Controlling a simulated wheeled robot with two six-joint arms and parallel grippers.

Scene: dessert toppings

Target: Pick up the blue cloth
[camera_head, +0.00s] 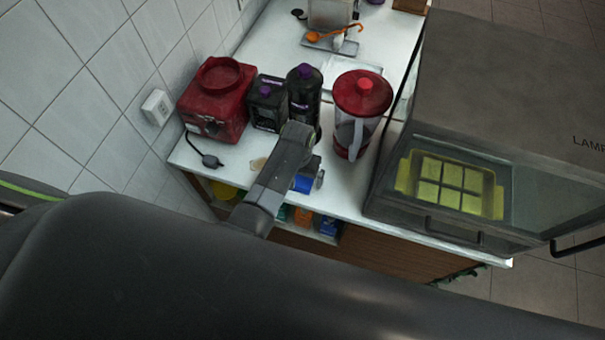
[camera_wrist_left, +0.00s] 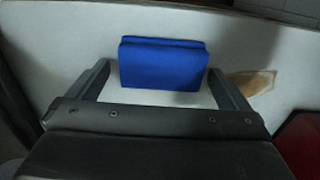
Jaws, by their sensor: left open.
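The blue cloth (camera_wrist_left: 163,67) is a folded, block-like bundle on the white counter. In the wrist view it lies between and slightly beyond the fingertips of my left gripper (camera_wrist_left: 158,72). The fingers are apart, with a gap on each side of the cloth. In the head view my left gripper (camera_head: 307,176) is over the front of the counter, and part of the blue cloth (camera_head: 302,185) shows beneath it. The rest is hidden by the gripper. My right gripper is not in view.
On the counter (camera_head: 240,165) stand a red appliance (camera_head: 213,105), two dark bottles (camera_head: 303,95) and a red-lidded jug (camera_head: 361,105). A large dark oven-like machine (camera_head: 500,90) stands right. A tan patch (camera_wrist_left: 255,82) lies beside the cloth. Shelves with small items are below.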

